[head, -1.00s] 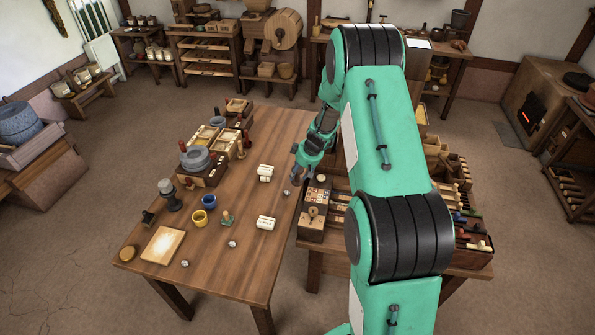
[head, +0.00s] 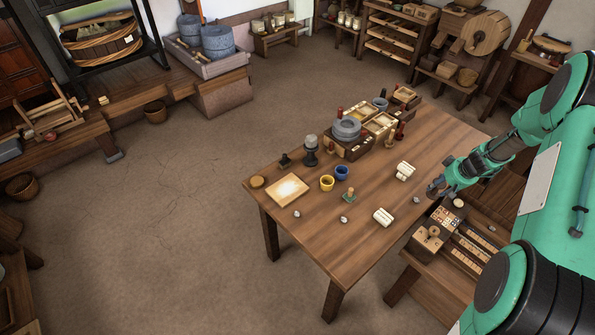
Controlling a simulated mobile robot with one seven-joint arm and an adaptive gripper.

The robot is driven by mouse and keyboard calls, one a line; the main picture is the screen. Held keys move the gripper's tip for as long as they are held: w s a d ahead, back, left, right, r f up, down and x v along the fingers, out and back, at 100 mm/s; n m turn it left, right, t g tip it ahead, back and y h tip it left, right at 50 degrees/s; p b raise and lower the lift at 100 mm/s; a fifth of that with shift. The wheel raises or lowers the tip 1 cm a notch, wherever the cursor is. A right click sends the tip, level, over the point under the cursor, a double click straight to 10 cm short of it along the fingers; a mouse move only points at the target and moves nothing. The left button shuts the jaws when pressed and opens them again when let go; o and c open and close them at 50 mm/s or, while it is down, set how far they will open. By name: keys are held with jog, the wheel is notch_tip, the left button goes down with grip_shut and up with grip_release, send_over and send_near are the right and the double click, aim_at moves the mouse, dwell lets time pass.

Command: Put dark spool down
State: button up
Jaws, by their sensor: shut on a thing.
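My gripper (head: 435,190) is at the right edge of the wooden table (head: 340,250), beside the side bench with small boxes. Its fingers look shut on a small dark thing, which I take to be the dark spool; it is too small and too much covered by the fingers to make out its shape. Whether it touches anything below cannot be told.
White bundles (head: 383,217), a yellow cup (head: 327,183), a blue cup (head: 342,173) and a pale board (head: 287,189) stand on the table. A grey quern (head: 347,129) and open boxes are at the back. The table's near corner is bare.

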notch_tip(320, 180, up, 5)
jog(key=shift+r, duration=0.1)
jog(key=w+a+n+g+y+b, duration=0.1)
jog(key=w+a+n, duration=0.15)
jog(key=a, duration=1.35)
jog(key=w+a+n+y, duration=0.1)
jog(key=w+a+n, duration=0.15)
jog(key=a, duration=1.35)
jog(key=s+a+n+g, duration=0.1)
jog(key=s+a+n, duration=0.25)
jog(key=a, duration=1.15)
jog(key=s+a+n, duration=0.2)
jog(key=s+a, duration=0.3)
jog(key=a, duration=1)
jog(key=shift+m+y, duration=0.25)
jog(key=shift+y, duration=0.05)
jog(key=shift+w+d+f+b, duration=0.1)
jog(key=shift+f+b, duration=0.05)
jog(key=shift+f, duration=0.7)
jog(key=shift+w+d+f+b, duration=0.1)
jog(key=shift+w+d+f, duration=0.05)
jog(key=shift+f, duration=0.7)
jog(key=shift+w+d+f+b, duration=0.1)
jog(key=shift+f+b, duration=0.05)
jog(key=shift+f, duration=0.7)
